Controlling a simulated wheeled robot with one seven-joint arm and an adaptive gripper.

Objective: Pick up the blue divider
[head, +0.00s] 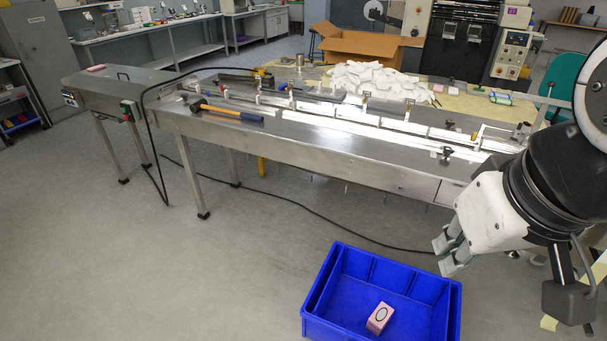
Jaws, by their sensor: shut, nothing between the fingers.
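A blue crate (304,309) is at the bottom of the head view, low in front of the steel machine. Blue panels show inside it, along its left, back and right sides. I cannot tell which of them, if any, is a separate blue divider. A pink box (379,318) with a dark oval mark lies tilted on the crate's floor. My gripper (447,254) is at the right, above and beyond the crate's back right corner. It points down and left, with its fingers shut and nothing held. It appears clear of the crate.
A long steel conveyor table (320,149) runs behind the crate. A hammer (227,113) lies on it near the front edge. A black cable (270,200) trails over the floor. A cardboard box (362,48) stands behind. The floor left of the crate is clear.

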